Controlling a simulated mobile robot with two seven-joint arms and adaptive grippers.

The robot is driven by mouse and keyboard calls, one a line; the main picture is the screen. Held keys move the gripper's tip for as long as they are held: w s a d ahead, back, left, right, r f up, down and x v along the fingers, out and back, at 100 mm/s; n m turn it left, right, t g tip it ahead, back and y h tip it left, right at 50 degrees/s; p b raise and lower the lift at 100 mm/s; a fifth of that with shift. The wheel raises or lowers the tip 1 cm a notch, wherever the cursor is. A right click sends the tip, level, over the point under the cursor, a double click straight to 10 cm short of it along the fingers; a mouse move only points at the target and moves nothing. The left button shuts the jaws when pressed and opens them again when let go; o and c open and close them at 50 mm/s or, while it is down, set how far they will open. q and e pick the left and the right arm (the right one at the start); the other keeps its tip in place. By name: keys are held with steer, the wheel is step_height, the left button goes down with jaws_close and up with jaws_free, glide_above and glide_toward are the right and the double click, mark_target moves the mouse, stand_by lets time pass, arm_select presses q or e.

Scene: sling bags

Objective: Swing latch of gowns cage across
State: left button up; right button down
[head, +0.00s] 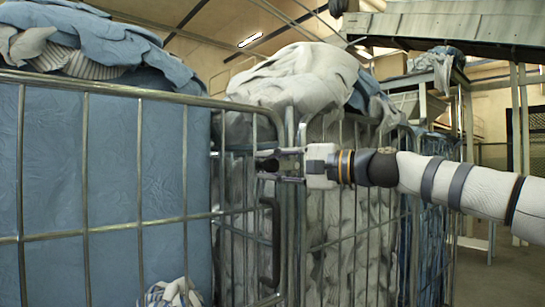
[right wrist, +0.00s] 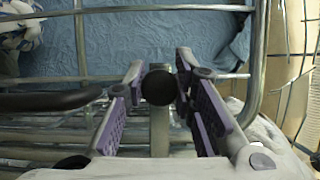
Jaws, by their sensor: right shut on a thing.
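My right gripper (head: 280,165) reaches in from the right at the corner between two wire cages. In the right wrist view its purple-padded fingers (right wrist: 165,100) are shut around a black round knob, the latch (right wrist: 158,87), with a flat grey bar below it. In the head view the dark latch (head: 266,164) shows at the fingertips, mostly hidden. The blue-lined cage (head: 138,190) stands at left, heaped with blue and white cloth. I cannot tell from any label which cage is the gowns cage. My left gripper is not in view.
A second cage (head: 345,245) with pale cloth stands close behind the latch, leaving little room between them. A black curved handle (head: 276,245) hangs below my gripper. It also shows in the right wrist view (right wrist: 50,101). A grey conveyor structure (head: 450,25) is at back right.

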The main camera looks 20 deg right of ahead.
steer(key=shift+f, duration=0.25)
stand_by(0.3)
steer(key=c, duration=1.3)
jaws_free()
steer(key=v, duration=1.2)
steer(key=shift+r, duration=0.1)
